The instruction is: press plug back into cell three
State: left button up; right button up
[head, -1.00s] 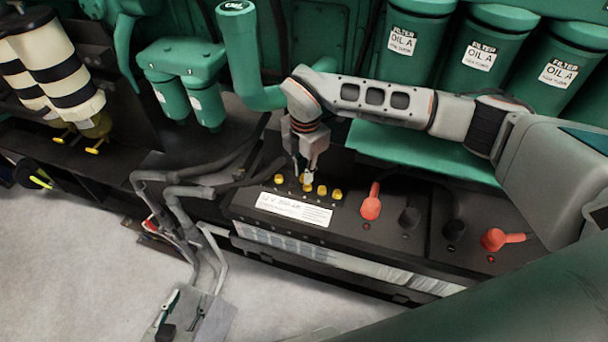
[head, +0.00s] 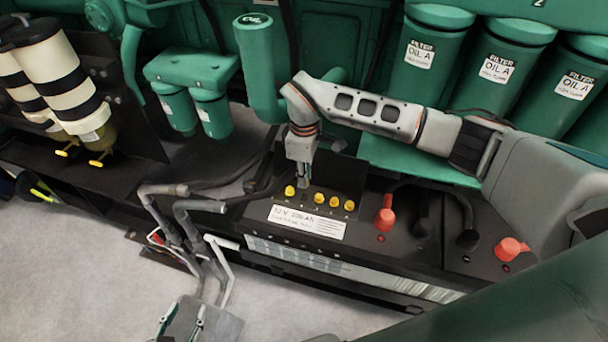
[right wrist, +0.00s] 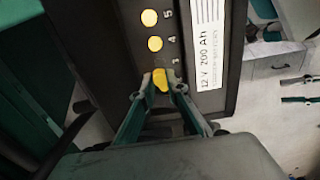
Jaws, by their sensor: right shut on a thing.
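The dark battery (head: 353,254) carries a row of yellow plugs along its top in the head view. My right gripper (head: 303,184) points down into this row, between the leftmost visible plug (head: 290,191) and three plugs to the right. In the right wrist view the right gripper (right wrist: 160,86) is shut on a yellow plug (right wrist: 160,76) beside the printed 3. The plugs by the 4 (right wrist: 155,44) and 5 (right wrist: 149,18) sit in line with it. I cannot tell how deep the held plug sits. My left gripper (head: 182,318) is open and empty at the lower left, over the floor.
Red terminal covers (head: 384,219) and dark cables stand on the battery right of the plugs. Green oil filters (head: 433,55) and a green pipe (head: 254,65) rise behind. Grey floor (head: 90,260) is clear at the lower left.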

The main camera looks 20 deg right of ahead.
aim_at(304, 196)
jog(key=shift+f+b, duration=1.3)
jog(key=shift+f, duration=1.2)
jog(key=shift+f, duration=0.2)
jog(key=o, duration=0.9)
jog(key=shift+r, duration=0.1)
